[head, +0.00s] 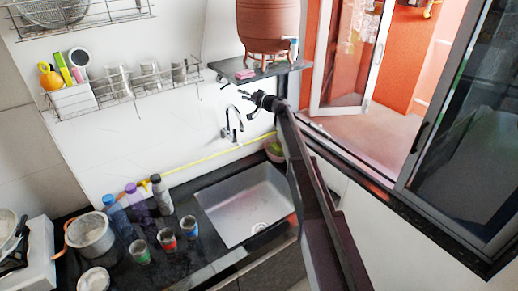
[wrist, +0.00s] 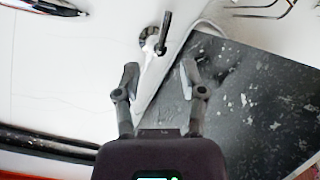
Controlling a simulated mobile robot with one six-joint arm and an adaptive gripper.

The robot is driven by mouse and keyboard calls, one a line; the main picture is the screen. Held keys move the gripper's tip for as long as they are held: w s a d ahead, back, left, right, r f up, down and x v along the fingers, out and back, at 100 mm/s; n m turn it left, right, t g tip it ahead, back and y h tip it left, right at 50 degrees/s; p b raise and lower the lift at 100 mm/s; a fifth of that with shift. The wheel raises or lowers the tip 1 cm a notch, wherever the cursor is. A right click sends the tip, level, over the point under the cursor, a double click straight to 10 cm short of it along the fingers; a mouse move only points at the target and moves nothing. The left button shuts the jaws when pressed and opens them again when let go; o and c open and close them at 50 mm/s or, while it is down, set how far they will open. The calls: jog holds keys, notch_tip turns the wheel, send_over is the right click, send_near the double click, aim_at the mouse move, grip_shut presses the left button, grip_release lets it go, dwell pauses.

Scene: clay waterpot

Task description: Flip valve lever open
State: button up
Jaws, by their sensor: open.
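A small valve with a whitish metal body (wrist: 148,40) and a short black lever (wrist: 164,34) sits against the white wall, near the corner of a dark speckled slab, in the wrist view. My gripper (wrist: 160,78) is open and empty. Its two fingers are spread below the valve in the picture, and the lever lies beyond the fingertips, apart from them, roughly in line with the gap. In the head view my gripper (head: 246,101) is just below the dark shelf (head: 262,70) and above the sink tap. The valve is too small to make out surely there.
A clay waterpot (head: 268,25) stands on the shelf. A wire rack (head: 120,95) with cups is on the wall to the left. Below are a sink tap (head: 232,122), a sink (head: 245,205), and a counter with bottles and cups. An open window is at right.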

jog(key=s+d+f+n+g+h+b, duration=0.1)
jog(key=s+d+f+g+h+b, duration=0.1)
jog(key=s+f, duration=0.5)
jog(key=s+d+f+n+g+h+b, duration=0.1)
jog(key=s+f, duration=0.5)
jog(key=s, duration=0.7)
jog(key=shift+d+f+g+h+b, duration=0.35)
jog(key=shift+d+g+h+b, duration=0.25)
jog(key=shift+d+g, duration=0.7)
jog(key=shift+s+d, duration=0.1)
jog(key=shift+d, duration=0.05)
jog(key=s+d+f+g+h+b, duration=0.1)
jog(key=s+d+f, duration=0.4)
jog(key=s, duration=0.5)
jog(key=s+d+f+m+g+h+b, duration=0.1)
jog(key=s+d+f+h, duration=0.4)
jog(key=s, duration=0.5)
jog(key=s+d+f+g+h+b, duration=0.2)
jog(key=s+d+f+h+b, duration=0.2)
jog(key=s+d, duration=0.3)
jog(key=s+f, duration=0.1)
jog(key=s, duration=0.3)
jog(key=shift+f+m+g+h, duration=0.25)
jog(key=shift+m+g+h, duration=0.05)
jog(key=shift+g, duration=0.1)
jog(key=shift+s+f, duration=0.1)
